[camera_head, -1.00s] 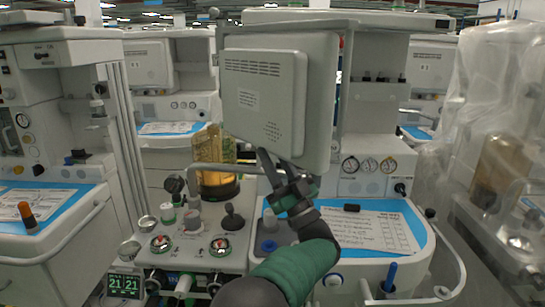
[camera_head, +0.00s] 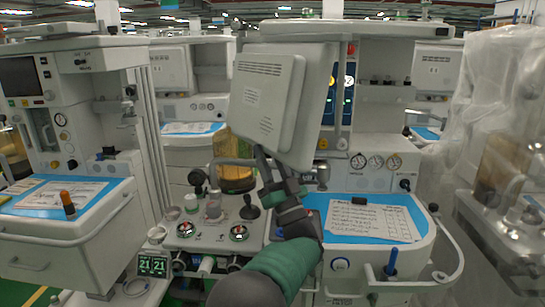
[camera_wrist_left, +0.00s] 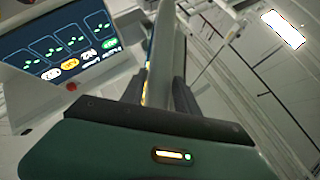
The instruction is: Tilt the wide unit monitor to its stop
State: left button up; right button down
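The wide unit monitor (camera_head: 262,95) is a pale grey panel in the middle of the head view. Its vented back faces me, and it leans with its lower edge to the right. The monitor's front is hidden in the head view. My right gripper is not in view.
A lit screen (camera_head: 345,92) stands behind the monitor. Another cart (camera_head: 75,235) is at left, and a plastic-draped unit (camera_head: 500,130) at right.

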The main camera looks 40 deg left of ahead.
pick_arm(q)
jog(key=shift+o, duration=1.1)
jog(key=shift+s+a+r, duration=0.1)
jog(key=shift+r, duration=0.3)
jog(key=shift+o, duration=0.3)
jog(key=shift+s+a, duration=0.25)
jog(key=shift+a, duration=0.1)
jog(key=shift+a+f, duration=0.1)
jog(key=shift+f, duration=0.05)
jog(key=shift+w+f, duration=0.15)
jog(key=p+v, duration=0.1)
jog(key=v, duration=1.5)
jog(key=shift+d+f, duration=0.2)
jog(key=shift+f, duration=0.05)
jog(key=shift+f, duration=0.1)
